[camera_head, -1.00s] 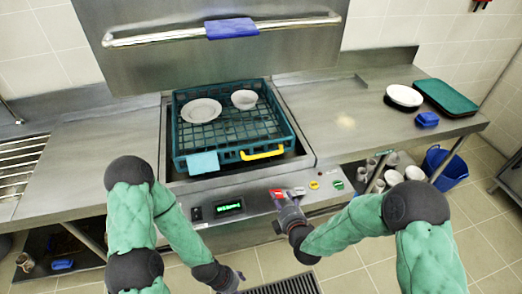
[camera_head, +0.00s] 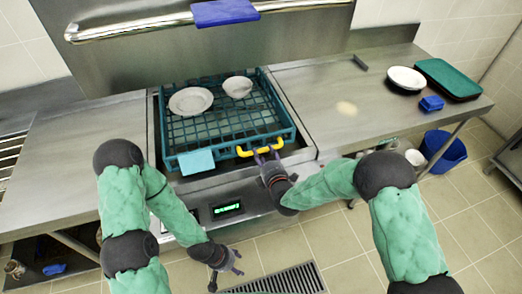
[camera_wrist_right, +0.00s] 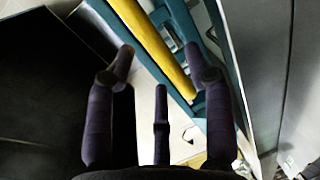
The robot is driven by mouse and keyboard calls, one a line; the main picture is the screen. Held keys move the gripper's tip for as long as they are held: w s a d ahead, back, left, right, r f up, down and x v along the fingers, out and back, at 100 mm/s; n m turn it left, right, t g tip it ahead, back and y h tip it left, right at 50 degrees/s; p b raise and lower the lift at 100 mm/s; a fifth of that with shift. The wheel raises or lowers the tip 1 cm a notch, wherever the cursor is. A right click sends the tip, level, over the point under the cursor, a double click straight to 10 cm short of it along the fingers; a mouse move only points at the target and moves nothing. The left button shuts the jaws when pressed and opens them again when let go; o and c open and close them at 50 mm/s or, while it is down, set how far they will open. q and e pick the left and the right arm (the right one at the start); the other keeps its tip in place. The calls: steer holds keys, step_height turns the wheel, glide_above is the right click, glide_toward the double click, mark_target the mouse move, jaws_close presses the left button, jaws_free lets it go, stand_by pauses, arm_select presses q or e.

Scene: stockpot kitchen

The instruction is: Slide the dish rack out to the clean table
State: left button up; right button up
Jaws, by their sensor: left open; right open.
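The teal dish rack (camera_head: 225,128) sits in the dishwasher bay under the raised steel hood. It holds a plate (camera_head: 190,101) and a bowl (camera_head: 238,87). A light blue cloth (camera_head: 196,162) hangs on its front left. A yellow handle (camera_head: 260,148) is on its front right; it also shows in the right wrist view (camera_wrist_right: 155,45). My right gripper (camera_head: 268,158) is open at the handle, its fingers spread near the bar and not closed on it. My left gripper (camera_head: 230,262) is open and empty, low in front of the counter. The clean table (camera_head: 335,105) is the steel counter at the right.
A white plate (camera_head: 406,79), green trays (camera_head: 448,80) and a blue block (camera_head: 431,103) stand at the far right of the clean table. Its left part is mostly clear. A blue bucket (camera_head: 444,149) stands below. The hood bar (camera_head: 170,27) is above the rack.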

mark_target(262, 150)
steer(key=shift+x, duration=1.8)
jaws_close()
